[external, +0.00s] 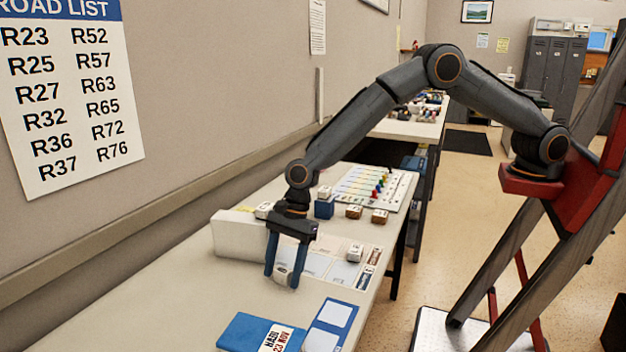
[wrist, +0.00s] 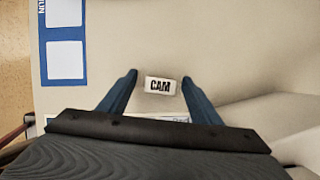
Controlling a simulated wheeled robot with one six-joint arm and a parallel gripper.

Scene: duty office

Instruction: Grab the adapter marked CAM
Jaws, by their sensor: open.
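The adapter marked CAM (wrist: 160,85) is a small white block with black letters, lying on the pale table top in the wrist view. My gripper (wrist: 159,84) is open, with one blue finger on each side of the adapter and a gap on both sides. In the external view my gripper (external: 282,279) points down at the table, and the adapter (external: 281,272) shows partly between the fingers. Its lettering cannot be read there.
A white raised block (external: 238,236) stands left of my gripper by the wall. A blue folder (external: 258,332) and a blue-framed card (external: 331,325) lie in front. Several small blocks, such as a brown-sided one (external: 379,216), and a pegged board (external: 372,187) are farther back.

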